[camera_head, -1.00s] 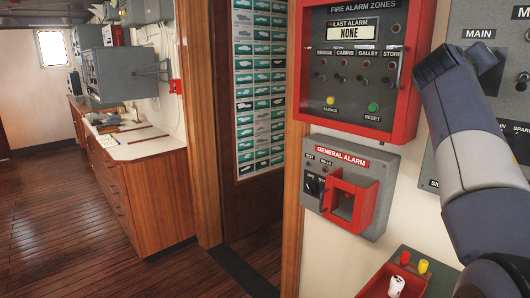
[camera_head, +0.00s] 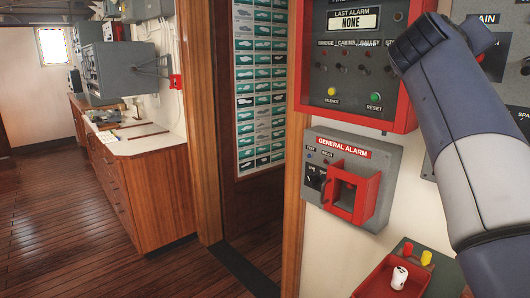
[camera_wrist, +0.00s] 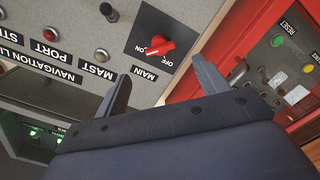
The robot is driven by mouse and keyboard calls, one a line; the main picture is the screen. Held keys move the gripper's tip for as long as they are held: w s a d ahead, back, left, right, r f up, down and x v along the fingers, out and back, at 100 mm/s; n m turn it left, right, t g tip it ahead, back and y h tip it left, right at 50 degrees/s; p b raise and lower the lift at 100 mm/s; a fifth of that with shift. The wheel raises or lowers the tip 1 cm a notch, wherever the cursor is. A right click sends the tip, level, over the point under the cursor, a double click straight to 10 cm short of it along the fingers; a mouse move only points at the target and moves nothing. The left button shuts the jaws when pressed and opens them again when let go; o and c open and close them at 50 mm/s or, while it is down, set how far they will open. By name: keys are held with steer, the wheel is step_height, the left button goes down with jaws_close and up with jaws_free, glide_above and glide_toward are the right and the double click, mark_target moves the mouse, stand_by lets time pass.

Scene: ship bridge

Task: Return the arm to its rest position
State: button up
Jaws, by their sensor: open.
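My arm (camera_head: 455,120) rises along the right side of the head view, in front of the red fire alarm panel's right edge. My gripper (camera_wrist: 160,85) shows in the wrist view with its two fingers spread apart and nothing between them. Beyond the fingers is a grey panel with a red MAIN rotary switch (camera_wrist: 158,46), whose pointer is near the ON and OFF marks. The fingers look apart from the switch, though the distance is hard to tell. The fingertips are not visible in the head view.
The fire alarm panel (camera_head: 311,60) hangs beside my arm. Below it are the general alarm box (camera_head: 318,146) and a red tray (camera_head: 372,285) holding a white cylinder (camera_head: 399,277). A wooden counter (camera_head: 160,190) stands at left. The floor (camera_head: 60,220) at left is clear.

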steer(key=w+d+n+p, duration=0.4)
steer(key=n+p, duration=1.4)
steer(key=p, duration=0.1)
steer(key=shift+d+r+p, duration=0.25)
steer(key=shift+d+p, duration=0.1)
steer(key=shift+d, duration=0.05)
stand_by(0.5)
stand_by(0.4)
